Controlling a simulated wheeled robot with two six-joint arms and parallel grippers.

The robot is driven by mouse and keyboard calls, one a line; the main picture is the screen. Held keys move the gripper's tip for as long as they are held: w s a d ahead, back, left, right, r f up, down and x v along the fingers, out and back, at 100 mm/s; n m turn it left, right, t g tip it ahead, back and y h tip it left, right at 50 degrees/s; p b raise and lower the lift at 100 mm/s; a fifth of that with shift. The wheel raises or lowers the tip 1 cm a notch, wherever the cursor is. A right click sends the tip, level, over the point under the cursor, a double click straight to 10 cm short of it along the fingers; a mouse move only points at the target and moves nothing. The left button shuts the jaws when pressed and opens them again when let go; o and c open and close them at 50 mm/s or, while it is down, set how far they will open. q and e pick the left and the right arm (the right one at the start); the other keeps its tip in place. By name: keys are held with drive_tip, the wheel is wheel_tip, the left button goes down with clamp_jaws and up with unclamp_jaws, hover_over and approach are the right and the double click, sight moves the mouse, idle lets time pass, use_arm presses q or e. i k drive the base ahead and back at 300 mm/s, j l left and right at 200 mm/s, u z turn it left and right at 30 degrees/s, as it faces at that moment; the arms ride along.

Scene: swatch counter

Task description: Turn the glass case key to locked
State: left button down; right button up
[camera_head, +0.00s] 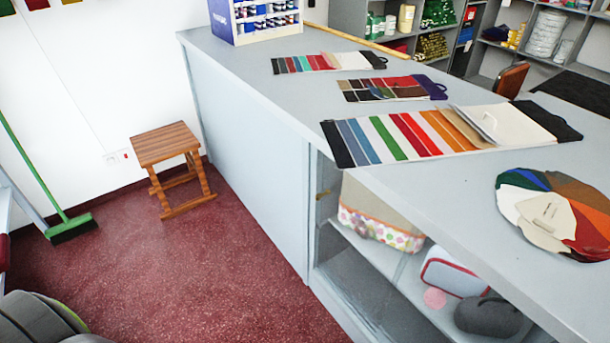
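Under the grey counter (268,100) is a front compartment that may be the glass case (352,290). I cannot tell whether glass covers it. Neither of my grippers is in view.
Swatch cards (440,135) and a swatch fan (552,215) lie on the counter. Inside the compartment are a dotted bag (378,228), a red-edged case (455,275) and a dark pouch (488,316). A wooden stool (165,145) and green broom (40,175) stand left; red floor between is clear.

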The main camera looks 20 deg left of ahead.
sight(319, 196)
drive_tip(key=i+j, duration=0.15)
drive_tip(key=j, duration=0.3)
drive_tip(key=i+j+z, duration=0.15)
drive_tip(key=j, duration=0.3)
drive_tip(key=i+j, duration=0.1)
drive_tip(key=j, duration=0.35)
drive_tip(key=i+j+z, duration=0.15)
drive_tip(key=j, duration=0.8)
drive_tip(key=i+z, duration=0.05)
